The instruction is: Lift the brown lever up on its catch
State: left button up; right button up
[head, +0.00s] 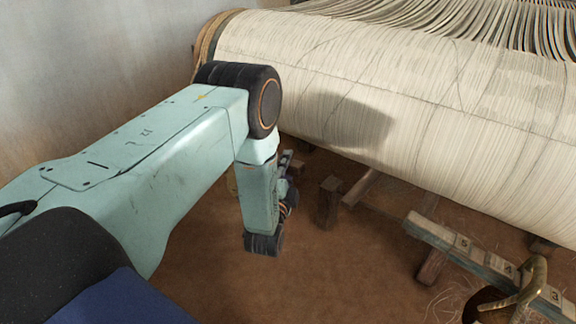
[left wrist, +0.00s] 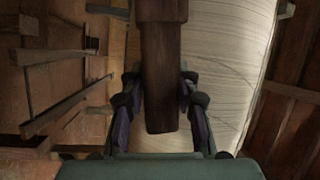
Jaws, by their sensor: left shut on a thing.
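The brown lever (left wrist: 161,75) is a dark wooden bar in the middle of the left wrist view, running from the top edge down to a blunt end. My left gripper (left wrist: 160,118) has a finger with a purple pad on each side of this bar and is shut on it. In the head view my left arm comes in from the left and bends down, with the left gripper (head: 287,186) partly hidden behind the wrist. I cannot clearly make out the lever there, nor see the catch for certain. My right gripper is in neither view.
A large roll of pale warp threads (head: 440,120) fills the upper right, close beyond my arm. A short brown post (head: 328,203) stands below it. A numbered wooden bar (head: 450,240) and a curved brass piece (head: 532,285) are at lower right. Brown floor (head: 330,280) lies open between.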

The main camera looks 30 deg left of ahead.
pick_arm(q)
grip_shut()
jog(key=shift+d+f, duration=0.15)
jog(key=shift+f, duration=0.75)
jog(key=o, duration=1.1)
grip_release()
jog(key=shift+s+r, duration=0.1)
jog(key=r+v, duration=0.1)
jog(key=v, duration=0.6)
jog(key=shift+s+f, duration=0.2)
jog(key=shift+f, duration=0.35)
